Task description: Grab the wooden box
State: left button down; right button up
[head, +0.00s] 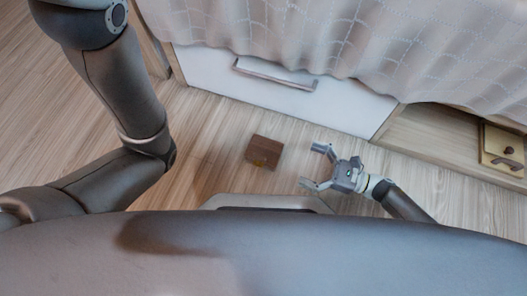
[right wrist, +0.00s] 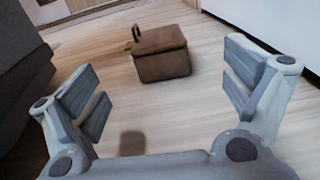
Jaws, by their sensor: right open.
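The wooden box (head: 264,150) is small, dark brown and stands on the wood floor in front of the bed drawer. It has a small brass-coloured piece on its near side in the head view. In the right wrist view the box (right wrist: 161,55) stands ahead, between the lines of the two fingers, with a small clasp-like piece at its upper left. My right gripper (head: 314,166) is open and empty, to the right of the box and apart from it. Its open fingers also show in the right wrist view (right wrist: 165,92). My left gripper is not in view; only my left arm shows.
A white drawer front (head: 345,108) with a metal handle (head: 275,74) is closed behind the box, under a draped bed cover (head: 330,35). An open compartment (head: 430,130) at right holds a light wooden item (head: 502,150). Floor around the box is clear.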

aim_at(280, 155)
jog(key=shift+w+a+f, duration=0.1)
jog(key=shift+w+a, duration=0.05)
jog(key=shift+a, duration=0.2)
jog(key=b+x, duration=0.1)
jog(key=x, duration=0.4)
jog(key=shift+b, duration=0.3)
jog(key=b+x, duration=0.1)
jog(key=x, duration=0.1)
jog(key=b+x, duration=0.1)
jog(key=x, duration=0.1)
jog(key=shift+a+f+b, duration=0.15)
jog(key=shift+f+b, duration=0.1)
jog(key=shift+b, duration=0.15)
jog(key=shift+a+r, duration=0.1)
jog(key=shift+a, duration=0.35)
jog(key=c, duration=1.2)
jog(key=shift+r, duration=0.1)
jog(key=shift+c, duration=0.2)
